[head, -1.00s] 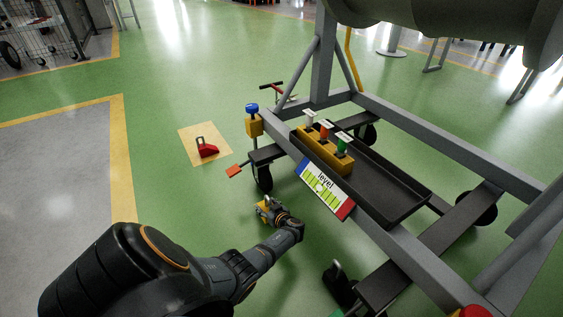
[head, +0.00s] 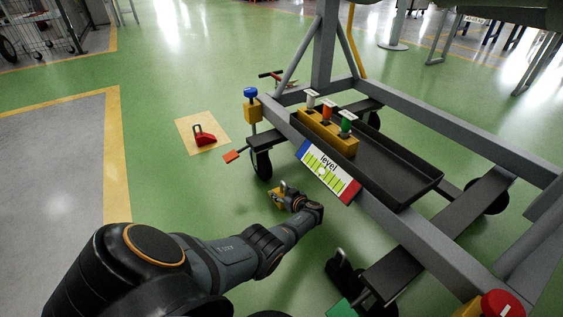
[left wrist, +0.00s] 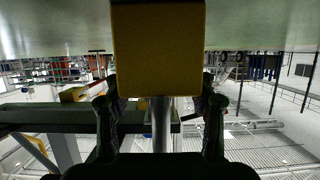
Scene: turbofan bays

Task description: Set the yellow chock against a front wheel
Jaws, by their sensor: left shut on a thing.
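My left gripper (head: 290,196) is low over the green floor and shut on the yellow chock (head: 276,200). In the left wrist view the chock (left wrist: 159,50) fills the top middle, with its handle (left wrist: 160,122) between the two fingers (left wrist: 159,105). Much of the chock is hidden by the gripper in the head view. The near-left wheel (head: 262,163) of the grey stand is above and left of the chock in the picture, with a gap between them. I cannot tell if the chock touches the floor.
A red chock (head: 204,138) sits on a pale yellow floor patch (head: 186,124). An orange pedal (head: 234,156) juts out beside the wheel. The stand's frame (head: 385,226) and black tray (head: 405,178) overhang on the right. Open green floor (head: 180,195) lies to the left.

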